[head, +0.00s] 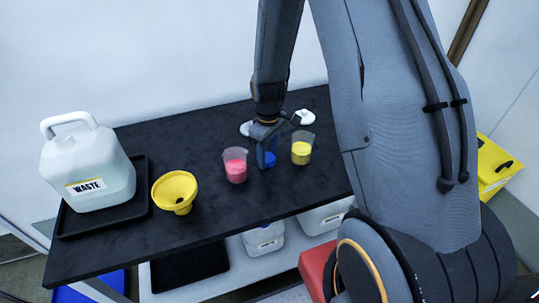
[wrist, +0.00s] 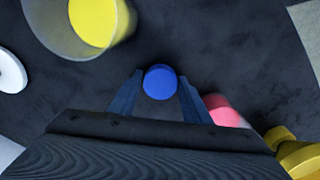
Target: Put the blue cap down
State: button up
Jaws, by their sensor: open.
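The blue cap (wrist: 160,82) is a round blue disc, seen from above between the fingertips in the wrist view. In the head view it shows as a blue patch (head: 269,159) low on the black table, between the two beakers. My gripper (head: 266,150) points down over it, with a finger on either side. In the wrist view the gripper (wrist: 159,88) is open; a narrow gap seems to show beside the cap. The cap's underside and its contact with the table are hidden.
A beaker with pink contents (head: 235,168) stands left of my gripper, one with yellow contents (head: 301,151) right. White round pieces (head: 305,117) lie behind. A yellow funnel (head: 174,191) and a WASTE jug (head: 88,170) in a black tray (head: 139,205) stand farther left.

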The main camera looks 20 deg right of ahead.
aim_at(268, 158)
jog(key=shift+s+a+f, duration=0.25)
jog(key=shift+s+f, duration=0.1)
jog(key=shift+f, duration=0.15)
notch_tip(268, 158, up, 12)
jog(key=b, duration=0.2)
jog(key=s+a+r+m, duration=0.1)
jog(key=s+m, duration=0.2)
jog(key=s, duration=0.5)
jog(key=s+a+r+m, duration=0.1)
jog(key=s+r+m, duration=0.1)
jog(key=s+m, duration=0.2)
jog(key=s, duration=0.3)
jog(key=shift+s+r, duration=0.25)
jog(key=shift+s, duration=0.15)
